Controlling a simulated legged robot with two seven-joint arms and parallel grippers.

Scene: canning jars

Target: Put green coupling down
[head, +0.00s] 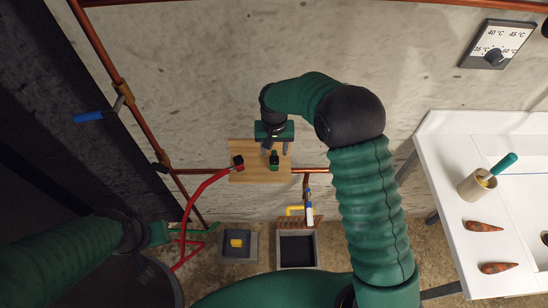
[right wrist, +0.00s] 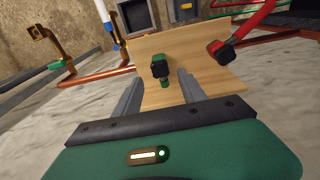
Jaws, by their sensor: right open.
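The green coupling (head: 274,158), with a dark collar, is at the wooden board (head: 246,175), right of its middle. It also shows in the right wrist view (right wrist: 162,82), against the board. My right gripper (head: 277,150) is open. Its two fingers (right wrist: 160,80) stand apart on either side of the coupling, with visible gaps and no clear contact. My left gripper (head: 163,233) is low at the left of the head view; its fingers are too unclear to read.
A red hose (head: 192,205) ends in a red and black coupling (head: 237,162) at the board's left side. Copper pipes (head: 312,170) run along the wall. Two grey trays (head: 225,256) (head: 297,263) sit below. A white sink counter (head: 435,150) stands at right.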

